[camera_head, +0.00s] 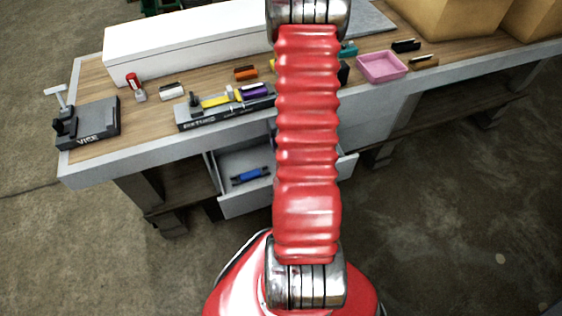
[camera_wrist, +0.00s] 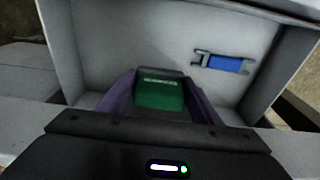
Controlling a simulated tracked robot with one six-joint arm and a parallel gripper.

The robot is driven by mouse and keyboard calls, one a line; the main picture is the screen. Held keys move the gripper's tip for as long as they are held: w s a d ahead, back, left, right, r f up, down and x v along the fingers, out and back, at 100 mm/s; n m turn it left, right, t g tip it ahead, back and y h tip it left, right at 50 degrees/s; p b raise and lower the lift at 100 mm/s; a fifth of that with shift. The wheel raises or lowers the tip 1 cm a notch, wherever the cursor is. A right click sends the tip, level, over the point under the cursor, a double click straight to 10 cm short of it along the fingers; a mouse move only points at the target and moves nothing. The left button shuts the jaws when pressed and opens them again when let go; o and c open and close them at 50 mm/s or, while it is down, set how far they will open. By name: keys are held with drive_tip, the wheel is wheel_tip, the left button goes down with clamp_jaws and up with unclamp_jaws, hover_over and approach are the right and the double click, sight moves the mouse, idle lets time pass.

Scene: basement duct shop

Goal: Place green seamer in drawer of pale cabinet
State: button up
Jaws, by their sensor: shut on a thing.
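In the wrist view, my gripper (camera_wrist: 160,101) is shut on the green seamer (camera_wrist: 158,94), whose green body with a grey lettered edge shows between the two purple fingers. The gripper and seamer are over the open drawer (camera_wrist: 138,40) of the pale cabinet. I cannot tell whether the seamer touches the drawer floor. In the head view, the drawer (camera_head: 240,202) is pulled out below the bench top. My red arm hides the gripper, the seamer and part of the drawer there.
A blue tool (camera_wrist: 222,64) lies in the drawer, right of the seamer in the wrist view. The bench above holds a vise (camera_head: 88,124), a black tool holder (camera_head: 225,109), a long white box (camera_head: 185,45) and a pink tray (camera_head: 381,67). Bare floor lies right of the drawer.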

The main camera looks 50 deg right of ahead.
drive_tip(key=shift+f, duration=2.55)
drive_tip(key=shift+f, duration=2.05)
drive_tip(key=shift+f, duration=0.1)
drive_tip(key=o, duration=1.1)
drive_tip(key=shift+c, duration=0.2)
wheel_tip(320, 180, up, 12)
drive_tip(key=s, duration=0.1)
drive_tip(key=shift+s+a, duration=0.15)
drive_tip(key=shift+a, duration=0.25)
